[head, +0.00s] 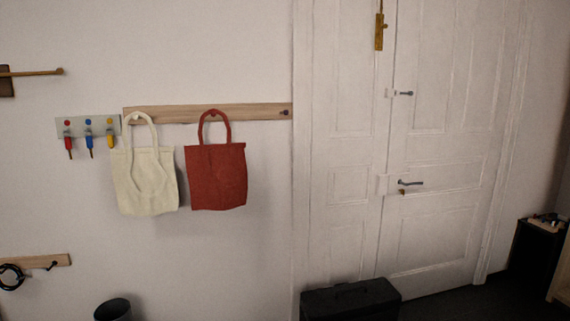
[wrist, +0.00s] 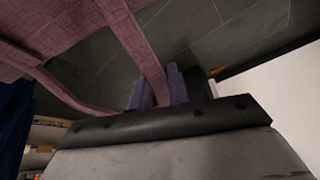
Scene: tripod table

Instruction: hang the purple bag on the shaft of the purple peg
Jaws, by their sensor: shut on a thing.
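The purple bag (wrist: 35,30) shows in the wrist view only, its cloth at the upper left with straps running down to my gripper. My gripper (wrist: 160,84) is shut on one strap (wrist: 143,58) of it, between two bluish-purple fingers. The rest of the bag is cut off by the picture edge. The purple peg (head: 284,113) is small and bare at the right end of the wooden rail (head: 255,112) in the head view. My gripper and the purple bag are not in the head view.
A cream bag (head: 146,185) and a red bag (head: 216,178) hang on the rail, left of the purple peg. A white door (head: 350,150) stands close to its right. A dark box (head: 350,299) and a dark bin (head: 112,309) stand below. The wall under the peg is clear.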

